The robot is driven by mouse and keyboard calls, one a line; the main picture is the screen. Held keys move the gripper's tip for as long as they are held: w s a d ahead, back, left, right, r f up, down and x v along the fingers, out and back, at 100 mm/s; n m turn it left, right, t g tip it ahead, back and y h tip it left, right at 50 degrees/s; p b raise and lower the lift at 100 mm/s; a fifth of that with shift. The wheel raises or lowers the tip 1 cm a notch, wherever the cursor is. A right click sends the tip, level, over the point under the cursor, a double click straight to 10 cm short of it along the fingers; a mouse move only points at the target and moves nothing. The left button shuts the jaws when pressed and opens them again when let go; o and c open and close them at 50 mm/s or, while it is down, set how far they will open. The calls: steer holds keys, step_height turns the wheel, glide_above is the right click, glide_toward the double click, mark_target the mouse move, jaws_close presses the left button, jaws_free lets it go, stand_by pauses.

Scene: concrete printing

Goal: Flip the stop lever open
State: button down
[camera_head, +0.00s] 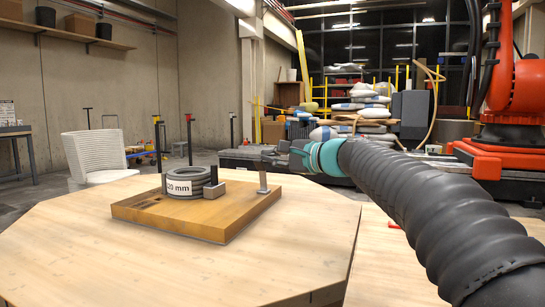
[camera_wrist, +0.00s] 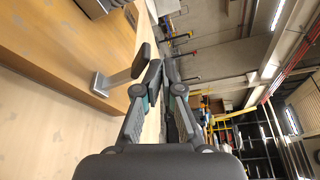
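A wooden board (camera_head: 235,215) lies on the table. It carries a grey ring stack labelled "20 mm" (camera_head: 180,187) with a dark block (camera_head: 214,189) at its right. A slim metal lever (camera_head: 262,182) stands near the board's right edge. In the wrist view the lever shows a silver foot (camera_wrist: 101,85) and a dark end (camera_wrist: 143,60) close beside my left-hand finger. My gripper (camera_wrist: 162,68) has its fingers drawn close together, with nothing seen between them. In the head view my gripper (camera_head: 280,157) is just right of the lever's top; contact cannot be told.
The pale octagonal table (camera_head: 120,235) is bare around the board. A white chair (camera_head: 95,157) stands behind it at left. An orange robot arm (camera_head: 515,90) stands at right, and stacked bags (camera_head: 360,110) lie at the back.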

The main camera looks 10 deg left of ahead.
steer(key=s+d+p, duration=0.1)
steer(key=d, duration=0.8)
steer(key=shift+d+r, duration=0.15)
steer(key=shift+r, duration=0.05)
steer(key=shift+s, duration=0.2)
